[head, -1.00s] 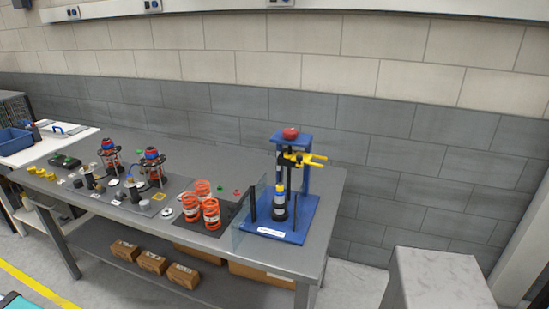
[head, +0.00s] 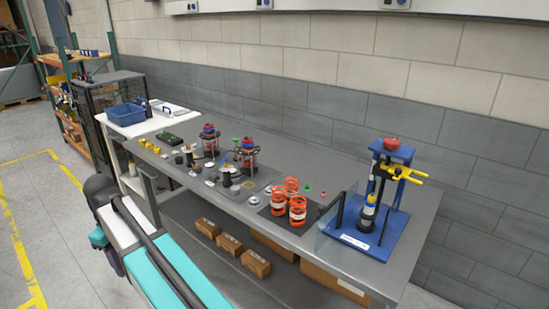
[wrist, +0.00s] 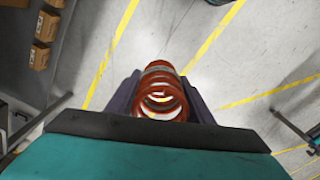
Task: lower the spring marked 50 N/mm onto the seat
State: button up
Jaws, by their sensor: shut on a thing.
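An orange-red coil spring (wrist: 160,92) is held between the two dark fingers of my gripper (wrist: 160,98) in the wrist view. I look along its coils, and no marking on it can be read. Floor shows beyond it, with no seat near it. In the head view, three more orange springs with pale labels (head: 278,201) stand upright on a dark mat; their markings are too small to read. A blue press (head: 387,205) at the bench's right end holds a dark upright strut with a wider black base (head: 366,220). I cannot tell which part is the seat.
The grey bench (head: 420,235) also carries two caged red-and-blue assemblies (head: 248,158) and several small parts. A clear panel (head: 333,215) stands left of the press. Cardboard boxes (head: 256,263) lie on the lower shelf. The floor at left is open.

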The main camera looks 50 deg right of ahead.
jog(key=shift+w+d, duration=0.1)
jog(key=shift+d, duration=0.05)
dwell(0.3)
jog(key=s+d+r+p, duration=0.2)
jog(key=s+d+r, duration=0.15)
jog(key=d, duration=1.05)
jog(key=s+d+r+p, duration=0.3)
jog(key=s+d, duration=0.1)
jog(key=d, duration=0.9)
jog(key=s+d+r+p, duration=0.2)
jog(key=s+d+r, duration=0.1)
jog(key=d, duration=1.1)
jog(key=shift+n, duration=0.6)
jog(key=s+d+r+p, duration=0.2)
jog(key=s+d+r, duration=0.1)
jog(key=s+d, duration=0.5)
jog(key=s+d+r+p, duration=0.2)
jog(key=s+d, duration=0.6)
jog(key=s, duration=0.5)
jog(key=s+d+r+p, duration=0.2)
jog(key=s+d+r, duration=0.1)
jog(key=s+d, duration=0.5)
jog(key=shift+s+d+r+p, duration=0.2)
jog(key=shift+s, duration=0.7)
jog(key=shift+s+d+r+p, duration=0.15)
jog(key=shift+s+d, duration=0.05)
jog(key=shift+s, duration=0.7)
jog(key=shift+f, duration=0.15)
